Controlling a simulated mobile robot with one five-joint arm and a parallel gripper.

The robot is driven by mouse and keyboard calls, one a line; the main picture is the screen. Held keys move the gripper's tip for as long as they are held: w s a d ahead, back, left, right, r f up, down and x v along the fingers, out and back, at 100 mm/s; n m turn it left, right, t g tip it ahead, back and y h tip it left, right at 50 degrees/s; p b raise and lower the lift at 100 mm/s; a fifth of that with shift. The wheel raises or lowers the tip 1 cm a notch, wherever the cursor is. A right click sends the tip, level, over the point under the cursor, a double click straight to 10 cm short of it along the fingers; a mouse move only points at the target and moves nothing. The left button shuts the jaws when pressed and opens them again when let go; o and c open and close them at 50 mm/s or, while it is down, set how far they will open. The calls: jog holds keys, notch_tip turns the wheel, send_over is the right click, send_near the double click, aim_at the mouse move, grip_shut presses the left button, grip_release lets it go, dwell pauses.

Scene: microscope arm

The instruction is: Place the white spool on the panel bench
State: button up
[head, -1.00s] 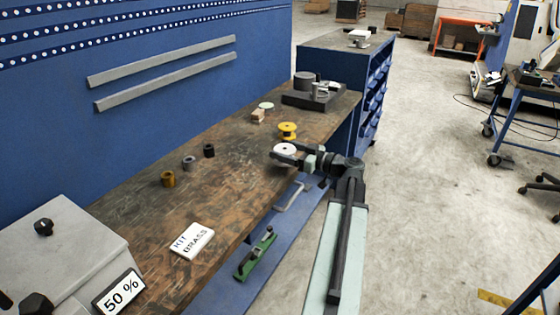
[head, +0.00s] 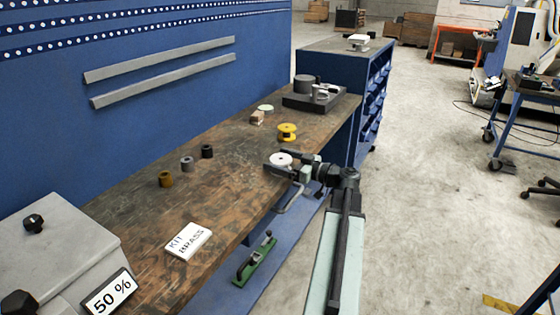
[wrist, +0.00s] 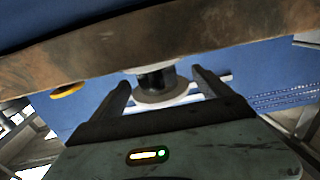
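The white spool (head: 280,160) is at the front edge of the wooden panel bench (head: 235,165), its round white top with a dark centre hole facing up. My gripper (head: 283,166) is around it from the front right, one finger on each side. In the wrist view, which looks upside down, the spool (wrist: 162,97) is upright between the fingers (wrist: 162,84), with a visible gap on the right and a narrower one on the left. Its far flange appears at the bench surface (wrist: 90,55); exact contact is hard to tell.
A yellow spool (head: 287,132) stands just behind the white one. Dark, grey and brass-coloured spools (head: 187,163) stand to the left, with a KIT BRASS card (head: 188,241) in front.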

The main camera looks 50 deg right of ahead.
jog(key=shift+r, duration=0.2)
jog(key=v, duration=1.2)
